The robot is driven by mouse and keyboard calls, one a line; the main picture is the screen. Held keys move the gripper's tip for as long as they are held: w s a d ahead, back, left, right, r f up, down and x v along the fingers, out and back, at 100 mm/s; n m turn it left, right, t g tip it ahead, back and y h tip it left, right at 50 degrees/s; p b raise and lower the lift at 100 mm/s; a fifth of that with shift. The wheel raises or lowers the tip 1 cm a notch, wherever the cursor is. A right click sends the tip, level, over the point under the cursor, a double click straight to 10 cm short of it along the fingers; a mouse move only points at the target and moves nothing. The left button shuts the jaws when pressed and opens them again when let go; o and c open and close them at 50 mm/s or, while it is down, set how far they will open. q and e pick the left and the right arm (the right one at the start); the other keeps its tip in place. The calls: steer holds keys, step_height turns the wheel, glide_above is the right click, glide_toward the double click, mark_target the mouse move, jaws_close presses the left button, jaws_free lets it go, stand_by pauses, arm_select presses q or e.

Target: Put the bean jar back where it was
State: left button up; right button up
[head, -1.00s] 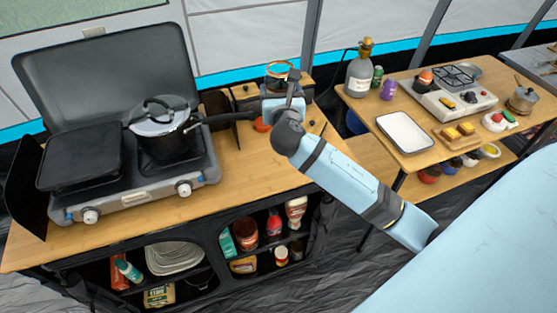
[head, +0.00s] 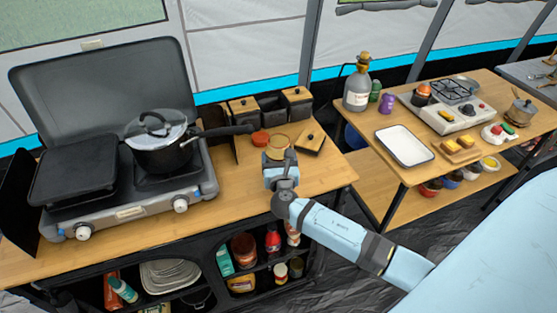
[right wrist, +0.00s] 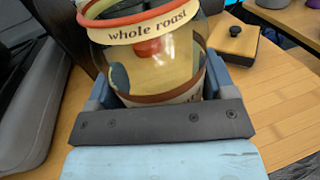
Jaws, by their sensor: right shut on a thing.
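The bean jar (head: 277,140) is clear glass with an orange-red rim and a "whole roast" label. It shows large in the right wrist view (right wrist: 178,62). My right gripper (head: 280,158) is shut around the jar's sides, with a finger on each side in the right wrist view. The jar looks upright over the wooden counter (head: 225,185), to the right of the stove. Whether its base touches the counter is hidden. My left gripper is not in view.
Dark canisters (head: 297,103), some with wooden lids, stand behind the jar. Counter in front is clear.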

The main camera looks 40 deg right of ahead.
steer(key=shift+f, duration=0.2)
steer(key=shift+f, duration=0.15)
steer(key=o, duration=1.1)
steer(key=shift+r, duration=0.25)
steer(key=b+v, duration=0.1)
steer(key=v, duration=1)
steer(key=s+a+f+m+g+y, duration=0.1)
steer(key=s+a+f+m+y, duration=0.3)
steer(key=m, duration=0.5)
steer(key=s+a+f+m+g+y, duration=0.2)
steer(key=s+a+f+m+y, duration=0.1)
steer(key=s+m, duration=0.4)
steer(key=s+a+f+m+g+y, duration=0.1)
steer(key=s+a+f+m+y, duration=0.3)
steer(key=m, duration=0.7)
steer(key=shift+s+a+f+g+y, duration=0.2)
steer(key=shift+s+f+y, duration=0.1)
steer(key=shift+s+f, duration=0.3)
steer(key=shift+s+a+f+g+y, duration=0.2)
steer(key=shift+s+f+y, duration=0.1)
steer(key=shift+s+f, duration=0.25)
